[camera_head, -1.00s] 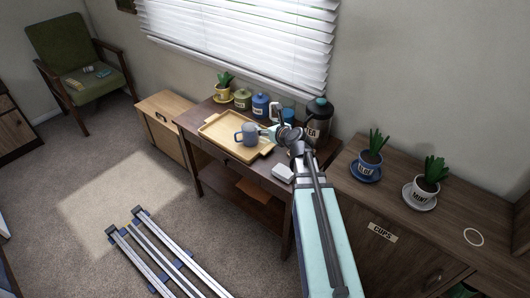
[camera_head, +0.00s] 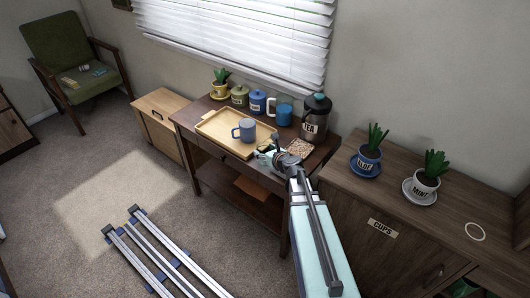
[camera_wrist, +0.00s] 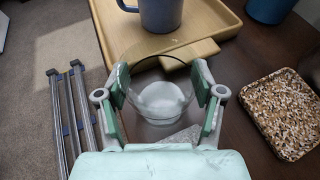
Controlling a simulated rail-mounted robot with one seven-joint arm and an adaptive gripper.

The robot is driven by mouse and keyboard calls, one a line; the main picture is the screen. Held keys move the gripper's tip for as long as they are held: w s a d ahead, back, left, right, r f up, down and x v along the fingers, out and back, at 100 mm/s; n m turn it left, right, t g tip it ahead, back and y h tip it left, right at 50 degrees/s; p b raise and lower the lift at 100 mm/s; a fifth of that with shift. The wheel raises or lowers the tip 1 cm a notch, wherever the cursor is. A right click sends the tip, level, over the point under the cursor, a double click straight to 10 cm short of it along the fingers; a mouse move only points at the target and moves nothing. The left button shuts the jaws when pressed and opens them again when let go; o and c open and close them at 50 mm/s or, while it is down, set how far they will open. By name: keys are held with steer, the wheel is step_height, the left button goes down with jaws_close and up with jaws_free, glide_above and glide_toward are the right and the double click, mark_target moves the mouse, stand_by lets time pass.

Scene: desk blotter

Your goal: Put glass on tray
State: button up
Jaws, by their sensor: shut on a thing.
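A clear glass (camera_wrist: 160,75) with a whitish bottom is between the two fingers of my gripper (camera_wrist: 161,84) in the wrist view. My gripper is shut on its sides. The glass is just short of the handle end of the light wooden tray (camera_wrist: 110,35); I cannot tell whether it touches the table. In the head view my gripper (camera_head: 268,149) is at the tray's right front side, and the glass is hard to make out there. The tray (camera_head: 210,127) lies on the dark table, with a grey-blue mug (camera_head: 244,131) on its right part. The mug also shows in the wrist view (camera_wrist: 160,14).
A speckled square coaster (camera_head: 300,148) lies right of my gripper. A tea press (camera_head: 314,118), a blue cup (camera_head: 284,116), jars (camera_head: 258,102) and a potted plant (camera_head: 220,82) line the table's back. The tray's left part is clear.

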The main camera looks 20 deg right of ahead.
steer(key=shift+f, duration=0.15)
steer(key=o, duration=1.4)
steer(key=shift+o, duration=0.2)
steer(key=shift+r, duration=0.25)
steer(key=p+v, duration=0.5)
steer(key=v, duration=0.7)
steer(key=shift+f, duration=0.15)
